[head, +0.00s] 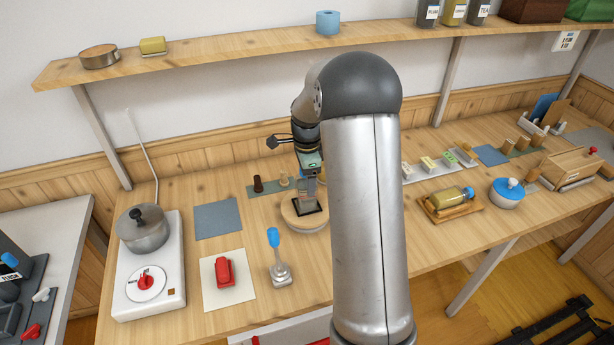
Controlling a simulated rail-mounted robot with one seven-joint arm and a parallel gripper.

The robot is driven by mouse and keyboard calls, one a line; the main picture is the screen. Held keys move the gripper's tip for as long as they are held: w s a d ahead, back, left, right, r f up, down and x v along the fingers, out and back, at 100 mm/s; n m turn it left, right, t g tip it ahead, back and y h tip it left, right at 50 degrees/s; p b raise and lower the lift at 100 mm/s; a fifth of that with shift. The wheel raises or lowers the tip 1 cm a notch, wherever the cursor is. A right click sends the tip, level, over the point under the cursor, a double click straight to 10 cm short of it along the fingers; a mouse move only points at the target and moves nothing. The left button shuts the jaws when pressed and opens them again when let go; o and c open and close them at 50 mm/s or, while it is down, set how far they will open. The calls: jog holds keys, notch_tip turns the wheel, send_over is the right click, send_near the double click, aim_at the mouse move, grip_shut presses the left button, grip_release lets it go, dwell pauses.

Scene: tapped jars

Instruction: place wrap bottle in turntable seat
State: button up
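A round wooden turntable (291,222) stands mid-table, with a dark square seat (316,209) on its top. My gripper (308,196) points down right over that seat. The fingers are small and partly merged with a pinkish-brown patch, so I cannot tell whether they are open or hold anything. A bottle with yellowish contents and a blue end (448,198) lies on its side on a wooden cradle (468,211), to the right of my arm. It may be the wrap bottle, but I cannot confirm this. My arm hides the table between cradle and turntable.
A blue-topped lever device (279,262) and a red object (224,272) on a pale mat stand in front and left. A pot (143,230) sits on a white stove at left. Small pegs (259,184) stand behind the turntable. A grey-blue mat (218,220) is bare.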

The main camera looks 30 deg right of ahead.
notch_tip(320, 180, up, 11)
jog(key=shift+r+b, duration=0.1)
jog(key=shift+b, duration=0.45)
jog(key=shift+a+r, duration=0.1)
jog(key=shift+r, duration=0.5)
jog(key=s+a+r+n, duration=0.1)
jog(key=s+a+n, duration=0.85)
jog(key=s, duration=0.25)
jog(key=s+a+f+n, duration=0.2)
jog(key=s+n, duration=0.3)
jog(key=s, duration=0.3)
jog(key=s+a+f+n, duration=0.3)
jog(key=s+n, duration=0.3)
jog(key=s, duration=0.3)
jog(key=shift+s+a+f+t, duration=0.25)
jog(key=shift+a+t, duration=0.05)
jog(key=shift+a, duration=0.45)
